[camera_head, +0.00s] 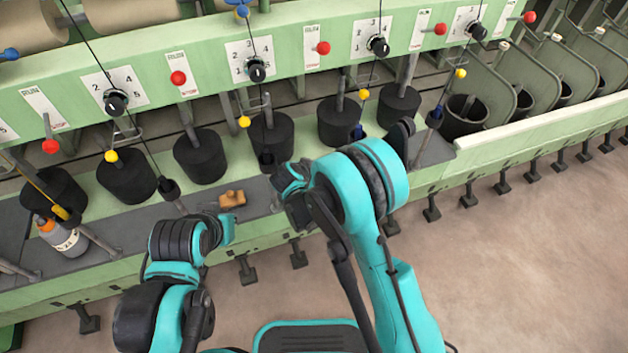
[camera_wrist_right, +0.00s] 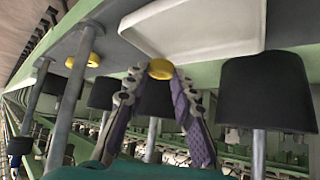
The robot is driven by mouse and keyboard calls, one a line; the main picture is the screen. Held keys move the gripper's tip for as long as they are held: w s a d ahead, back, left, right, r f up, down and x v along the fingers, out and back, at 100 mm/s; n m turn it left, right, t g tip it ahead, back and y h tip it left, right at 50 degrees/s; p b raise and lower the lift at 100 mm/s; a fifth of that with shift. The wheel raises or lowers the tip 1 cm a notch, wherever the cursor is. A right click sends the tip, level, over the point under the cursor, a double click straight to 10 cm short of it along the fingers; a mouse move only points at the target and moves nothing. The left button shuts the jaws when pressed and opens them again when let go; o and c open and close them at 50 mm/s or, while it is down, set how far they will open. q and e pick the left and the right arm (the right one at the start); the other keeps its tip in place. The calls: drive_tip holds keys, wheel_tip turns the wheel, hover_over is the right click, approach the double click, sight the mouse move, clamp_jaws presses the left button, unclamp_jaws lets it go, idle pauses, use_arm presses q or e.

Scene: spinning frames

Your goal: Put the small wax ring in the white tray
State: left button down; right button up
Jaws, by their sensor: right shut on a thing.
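A small yellow wax ring (camera_wrist_right: 160,69) is between the fingertips of my right gripper (camera_wrist_right: 156,77) in the right wrist view. The fingers are shut on it. The white tray (camera_wrist_right: 190,35) lies on the grey shelf, close beyond the held ring in that view. I cannot tell whether the ring touches the tray. A second yellow ring-like piece (camera_wrist_right: 88,60) rests on the shelf by a grey post, apart from my gripper. In the head view my right arm hides the right gripper, the held ring and the tray. My left arm is at lower left, and its fingers do not show.
A brown wooden piece (camera_head: 232,199) lies on the grey shelf (camera_head: 150,222) near my left arm. Black cans (camera_head: 200,157) and hanging rods line the machine. Open floor (camera_head: 520,270) is at right.

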drive_tip(key=shift+w+a+f, duration=0.2)
drive_tip(key=shift+w+f, duration=0.25)
wheel_tip(320, 180, down, 4)
drive_tip(key=shift+r+b, duration=0.1)
drive_tip(key=shift+b, duration=1.1)
drive_tip(key=shift+s+r, duration=0.1)
drive_tip(key=o, duration=0.7)
